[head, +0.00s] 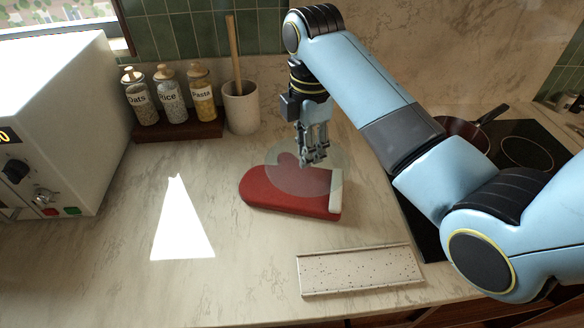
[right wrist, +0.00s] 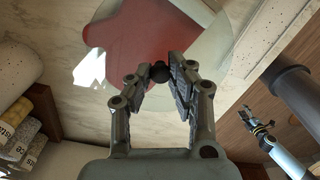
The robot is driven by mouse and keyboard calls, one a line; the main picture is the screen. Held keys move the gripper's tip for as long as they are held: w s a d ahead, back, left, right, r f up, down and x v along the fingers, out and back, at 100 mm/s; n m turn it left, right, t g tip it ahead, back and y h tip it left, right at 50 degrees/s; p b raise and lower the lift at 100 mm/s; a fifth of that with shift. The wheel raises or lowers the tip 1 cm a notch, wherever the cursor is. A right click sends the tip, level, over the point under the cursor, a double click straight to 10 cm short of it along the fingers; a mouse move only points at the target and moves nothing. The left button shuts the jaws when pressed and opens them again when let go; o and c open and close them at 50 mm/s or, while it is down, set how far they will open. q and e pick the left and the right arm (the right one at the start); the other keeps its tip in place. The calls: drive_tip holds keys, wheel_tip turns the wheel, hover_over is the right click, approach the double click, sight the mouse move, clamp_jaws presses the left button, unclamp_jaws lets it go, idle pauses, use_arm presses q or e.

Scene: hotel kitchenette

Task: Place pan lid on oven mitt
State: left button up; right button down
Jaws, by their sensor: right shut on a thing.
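The red oven mitt (head: 262,192) with a pale cuff lies flat on the counter, right of centre in the head view. It also shows in the right wrist view (right wrist: 125,38). The clear round glass pan lid (head: 285,168) is over the mitt, level or nearly so. Whether it touches the mitt I cannot tell. My right gripper (head: 313,160) is shut on the lid's dark knob, which shows between the fingers in the right wrist view (right wrist: 160,72). My left gripper (right wrist: 258,122) shows small at the right of that view; its finger opening is unclear.
A speckled rectangular board (head: 360,271) lies in front of the mitt. A utensil crock (head: 240,108) and a wooden rack (head: 178,132) with jars stand behind. A white oven (head: 60,120) is left, and a pan (head: 465,133) sits on the hob right. The left-middle counter is clear.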

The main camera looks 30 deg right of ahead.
sight(294, 163)
drive_tip(key=shift+w+a+f, duration=0.15)
drive_tip(key=shift+a+f, duration=0.05)
drive_tip(key=shift+a, duration=0.2)
drive_tip(key=shift+w+a+f, duration=0.15)
drive_tip(key=shift+a+f, duration=0.05)
drive_tip(key=shift+a, duration=0.2)
drive_tip(key=shift+w+a+f, duration=0.15)
drive_tip(key=shift+a+f, duration=0.2)
drive_tip(key=shift+f, duration=0.15)
wheel_tip(294, 163, down, 3)
drive_tip(key=shift+f+p, duration=0.2)
drive_tip(key=shift+p, duration=0.3)
drive_tip(key=shift+f, duration=0.3)
drive_tip(key=shift+f, duration=0.15)
drive_tip(key=shift+f, duration=0.35)
drive_tip(key=c, duration=1.2)
unclamp_jaws()
drive_tip(key=shift+r, duration=0.15)
